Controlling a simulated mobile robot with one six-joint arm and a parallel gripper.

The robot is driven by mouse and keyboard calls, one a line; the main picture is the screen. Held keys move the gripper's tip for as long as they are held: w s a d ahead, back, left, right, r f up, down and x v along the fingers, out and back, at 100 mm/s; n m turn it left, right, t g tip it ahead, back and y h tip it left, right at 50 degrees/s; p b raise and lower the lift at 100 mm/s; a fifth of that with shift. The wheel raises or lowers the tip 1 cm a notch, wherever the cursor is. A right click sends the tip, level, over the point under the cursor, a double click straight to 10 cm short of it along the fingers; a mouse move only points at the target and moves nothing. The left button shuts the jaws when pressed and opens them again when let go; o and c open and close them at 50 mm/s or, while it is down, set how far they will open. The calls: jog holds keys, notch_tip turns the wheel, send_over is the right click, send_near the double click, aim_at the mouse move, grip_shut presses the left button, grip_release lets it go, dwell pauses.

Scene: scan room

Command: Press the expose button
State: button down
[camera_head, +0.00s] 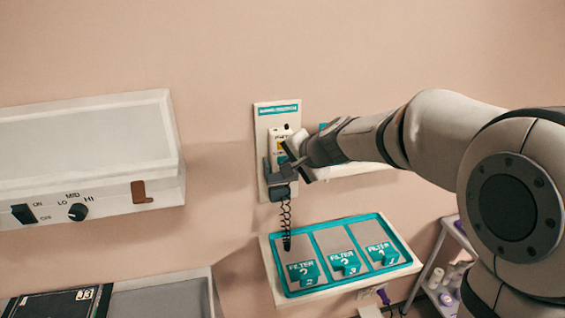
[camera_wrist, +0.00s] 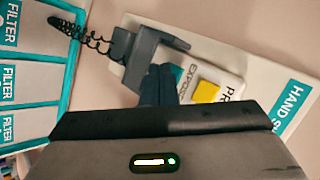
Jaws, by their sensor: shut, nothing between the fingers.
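A pale hand switch (camera_head: 280,134) sits in a dark grey holder on a white wall plate (camera_head: 263,118). In the wrist view the switch has a yellow button (camera_wrist: 206,91) and a teal button (camera_wrist: 177,73) beside lettering that reads "EXPOS", partly hidden. My gripper (camera_wrist: 162,70) is shut and empty, its dark fingers right beside the teal button and partly covering it. I cannot tell whether they touch it.
A dark coiled cord (camera_head: 287,214) hangs below the holder (camera_wrist: 145,52). A teal-edged filter tray (camera_head: 272,262) lies below it. A white control box (camera_head: 110,203) with a knob is at left. A trolley (camera_head: 440,285) stands at lower right.

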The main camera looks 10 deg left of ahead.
jog(key=shift+s+d+b, duration=0.3)
jog(key=shift+s, duration=0.4)
jog(key=s, duration=0.1)
jog(key=s+d+b, duration=0.1)
jog(key=s, duration=0.1)
jog(key=s+d, duration=0.1)
jog(key=shift+s+d+b, duration=0.1)
jog(key=shift+s+b, duration=0.15)
jog(key=shift+b, duration=0.05)
jog(key=shift+d, duration=0.1)
dwell(1.1)
jog(key=s+d+f+n+g+h, duration=0.1)
jog(key=s+d+f+n+h, duration=0.2)
jog(key=s+d, duration=0.7)
jog(key=s+d+f+n+g+h, duration=0.2)
jog(key=s+d+f+h, duration=0.2)
jog(key=s+d, duration=0.6)
jog(key=d, duration=0.3)
jog(key=shift+s+d+f+n, duration=0.15)
jog(key=shift+s+d+n, duration=0.05)
jog(key=shift+n, duration=0.2)
